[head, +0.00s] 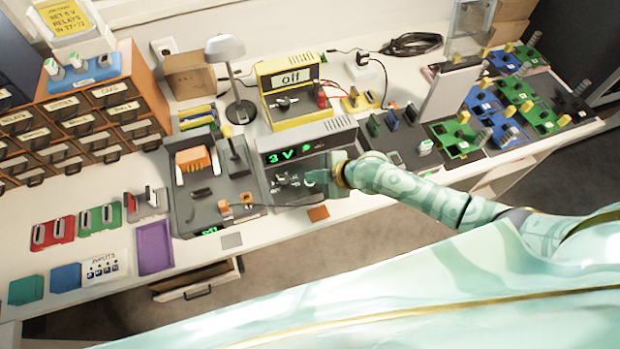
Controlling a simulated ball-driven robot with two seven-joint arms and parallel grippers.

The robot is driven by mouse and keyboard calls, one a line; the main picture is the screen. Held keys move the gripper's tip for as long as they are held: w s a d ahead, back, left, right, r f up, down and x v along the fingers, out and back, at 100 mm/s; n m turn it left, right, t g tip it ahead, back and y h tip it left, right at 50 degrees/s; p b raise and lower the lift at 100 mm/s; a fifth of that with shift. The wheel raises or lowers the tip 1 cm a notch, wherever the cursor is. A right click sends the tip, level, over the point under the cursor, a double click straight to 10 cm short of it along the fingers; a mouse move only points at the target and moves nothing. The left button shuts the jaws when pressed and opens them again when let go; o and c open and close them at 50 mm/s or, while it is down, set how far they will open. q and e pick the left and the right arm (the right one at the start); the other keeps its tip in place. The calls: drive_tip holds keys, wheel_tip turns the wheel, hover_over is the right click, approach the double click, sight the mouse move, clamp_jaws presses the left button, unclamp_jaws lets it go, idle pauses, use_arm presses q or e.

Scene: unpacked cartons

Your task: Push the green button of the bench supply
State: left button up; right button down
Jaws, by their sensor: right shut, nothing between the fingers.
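The bench supply (310,137) is the dark grey box in the middle of the bench. Its display shows "3 V P" in green, and small knobs sit on the front panel below. My right gripper (312,179) is shut and empty, right in front of the lower right of that panel. I cannot tell whether its tips touch the panel. I cannot make out the green button; the gripper covers part of the panel where it may be. My left gripper is not in view.
A yellow meter (290,82) reading "off" stands behind the supply. A dark fixture with orange parts (193,160) is to its left, and a lamp (225,50) behind. Green and blue boards (515,90) lie on the right. A small orange tile (318,213) lies near the front edge.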

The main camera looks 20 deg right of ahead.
drive_tip(key=shift+f, duration=0.1)
idle(0.3)
drive_tip(key=shift+r+p, duration=0.35)
drive_tip(key=shift+r, duration=0.2)
wheel_tip(320, 180, up, 6)
drive_tip(key=p, duration=0.5)
idle(1.7)
